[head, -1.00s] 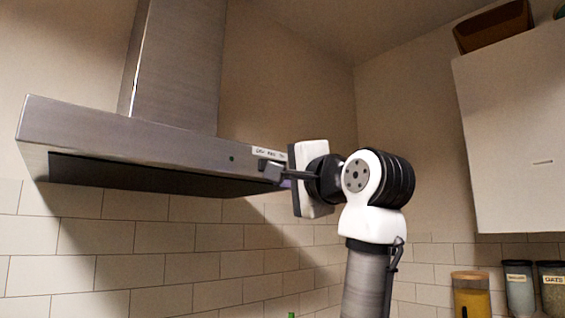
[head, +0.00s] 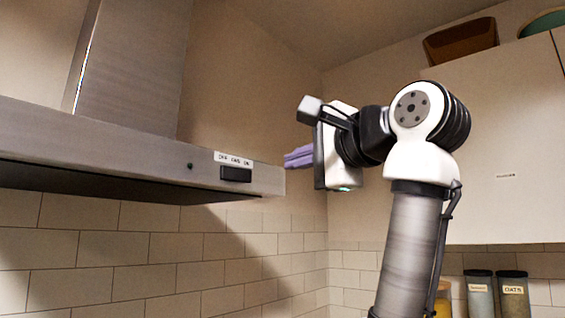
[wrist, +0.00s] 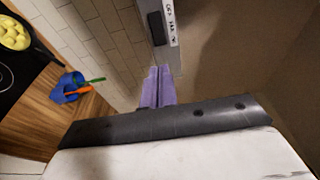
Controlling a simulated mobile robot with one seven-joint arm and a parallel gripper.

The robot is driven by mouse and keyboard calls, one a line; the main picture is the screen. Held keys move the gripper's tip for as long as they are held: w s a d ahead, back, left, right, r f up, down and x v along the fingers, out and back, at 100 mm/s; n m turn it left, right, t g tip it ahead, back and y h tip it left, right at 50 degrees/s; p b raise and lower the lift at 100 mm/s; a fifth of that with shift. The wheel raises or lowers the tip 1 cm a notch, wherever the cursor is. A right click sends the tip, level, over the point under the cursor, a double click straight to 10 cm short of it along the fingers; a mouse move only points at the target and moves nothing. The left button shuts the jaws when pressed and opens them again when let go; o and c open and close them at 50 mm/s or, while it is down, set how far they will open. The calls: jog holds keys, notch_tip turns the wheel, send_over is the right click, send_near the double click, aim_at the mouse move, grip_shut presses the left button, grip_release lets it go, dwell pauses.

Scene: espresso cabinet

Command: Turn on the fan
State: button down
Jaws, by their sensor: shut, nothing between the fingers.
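The range hood (head: 90,150) hangs on the tiled wall at the left of the head view. A black switch (head: 236,174) sits on its front edge near the right end, under a white label reading OFF, FAN, ON. I cannot tell which way the switch is set. A small dark green dot (head: 190,166) is left of it. My gripper (head: 287,157) is right of the switch, apart from it, with its purple fingers together and empty. In the wrist view the fingers (wrist: 157,73) point towards the hood's end, and the switch (wrist: 156,28) shows beyond them.
A white wall cabinet (head: 470,150) with a brown box (head: 460,40) on top stands behind my arm at right. Several jars (head: 514,294) are below it.

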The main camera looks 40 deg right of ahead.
aim_at(248, 175)
jog(key=w+p, duration=0.1)
jog(key=w, duration=0.2)
jog(key=w+d+p, duration=0.1)
jog(key=w+p, duration=0.1)
jog(key=w, duration=0.2)
jog(key=w+p, duration=0.1)
jog(key=w, duration=0.3)
jog(key=shift+w+d+r+p, duration=0.15)
jog(key=shift+d+p, duration=0.1)
jog(key=shift+p, duration=0.05)
jog(key=shift+w+d, duration=0.1)
jog(key=shift+w, duration=0.55)
